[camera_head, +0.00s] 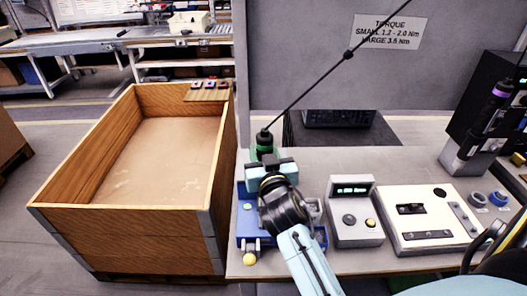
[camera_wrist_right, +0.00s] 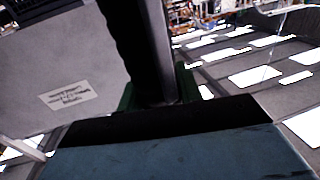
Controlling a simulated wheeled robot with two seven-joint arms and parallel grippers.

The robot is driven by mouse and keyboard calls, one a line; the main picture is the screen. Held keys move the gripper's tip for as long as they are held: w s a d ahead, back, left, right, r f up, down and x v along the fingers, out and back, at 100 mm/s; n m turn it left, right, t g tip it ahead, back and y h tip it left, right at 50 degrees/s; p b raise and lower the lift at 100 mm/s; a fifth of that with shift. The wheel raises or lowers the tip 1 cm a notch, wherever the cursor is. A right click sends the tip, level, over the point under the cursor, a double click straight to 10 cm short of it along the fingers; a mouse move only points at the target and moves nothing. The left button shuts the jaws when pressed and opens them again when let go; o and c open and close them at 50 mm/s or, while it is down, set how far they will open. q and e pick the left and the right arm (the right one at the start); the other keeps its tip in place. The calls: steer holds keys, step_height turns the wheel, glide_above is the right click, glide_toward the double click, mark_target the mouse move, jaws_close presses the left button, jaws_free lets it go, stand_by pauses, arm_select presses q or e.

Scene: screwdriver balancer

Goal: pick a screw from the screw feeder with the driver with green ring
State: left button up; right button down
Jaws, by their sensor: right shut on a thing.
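The driver with the green ring (camera_head: 264,140) hangs upright from a dark cable at the left of the bench. The driver's tip is hidden behind the gripper. My left gripper is not in view.
A grey box with a green display (camera_head: 352,191) and a white panel (camera_head: 428,217) stand right of the feeder. A purple-ringed driver (camera_head: 495,98) sits in a holder at the far right. A large wooden crate (camera_head: 130,232) stands left of the bench.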

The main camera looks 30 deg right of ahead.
mark_target(262, 135)
steer(key=shift+a+f+b, duration=0.1)
steer(key=shift+f+b, duration=0.35)
steer(key=shift+f, duration=0.4)
stand_by(0.6)
steer(key=shift+r, duration=0.1)
step_height(262, 135, up, 7)
steer(key=p, duration=0.6)
stand_by(0.4)
